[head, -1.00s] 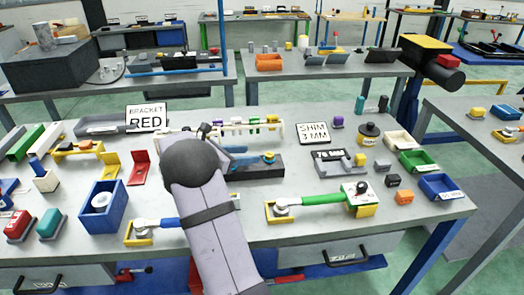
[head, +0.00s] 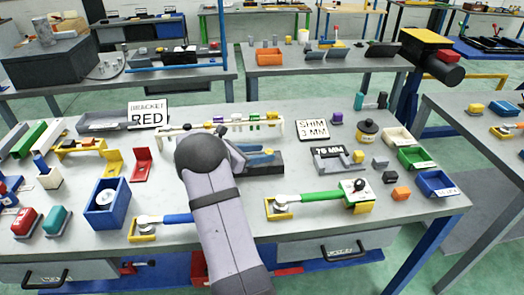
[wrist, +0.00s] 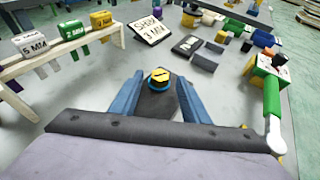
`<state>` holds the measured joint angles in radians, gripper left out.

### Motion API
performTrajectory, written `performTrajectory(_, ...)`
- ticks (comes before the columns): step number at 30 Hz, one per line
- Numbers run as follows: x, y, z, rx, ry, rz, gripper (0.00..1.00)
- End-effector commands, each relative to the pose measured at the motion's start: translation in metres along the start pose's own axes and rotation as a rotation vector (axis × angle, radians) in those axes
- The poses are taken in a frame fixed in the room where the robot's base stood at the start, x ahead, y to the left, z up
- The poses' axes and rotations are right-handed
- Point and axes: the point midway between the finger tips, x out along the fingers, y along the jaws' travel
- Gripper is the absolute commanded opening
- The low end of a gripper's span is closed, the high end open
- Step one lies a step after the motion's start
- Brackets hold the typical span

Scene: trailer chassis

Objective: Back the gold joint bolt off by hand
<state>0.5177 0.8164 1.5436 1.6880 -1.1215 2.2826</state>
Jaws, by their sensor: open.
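The gold joint bolt (wrist: 159,76) shows in the wrist view, with a dark slot or mark on its top and a blue ring under it. It sits on a dark piece (wrist: 157,104). My gripper (wrist: 160,84) is open, with one blue finger to each side of the bolt. Gaps show between the fingers and the bolt, and I cannot tell how far above it they are. In the head view my gripper (head: 262,157) is over the dark block (head: 268,169), partly hidden by my wrist.
A rack with labelled coloured blocks (wrist: 66,42) stands to the left in the wrist view. A "SHIM 3 MM" sign (head: 312,130) and a "75 MM" plate (head: 328,158) are to the right. A green-handled tool (head: 320,197) lies nearer the front edge.

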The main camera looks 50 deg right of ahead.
Motion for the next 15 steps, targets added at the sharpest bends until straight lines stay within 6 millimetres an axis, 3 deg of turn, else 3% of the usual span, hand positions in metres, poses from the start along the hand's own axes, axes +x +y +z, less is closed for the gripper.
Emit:
performTrajectory(12, 0.0079, -0.0002, -0.0003, 0.0, 0.0, 0.0, 0.42)
performTrajectory(15, 0.0078, -0.0002, -0.0003, 0.0, 0.0, 0.0, 0.18)
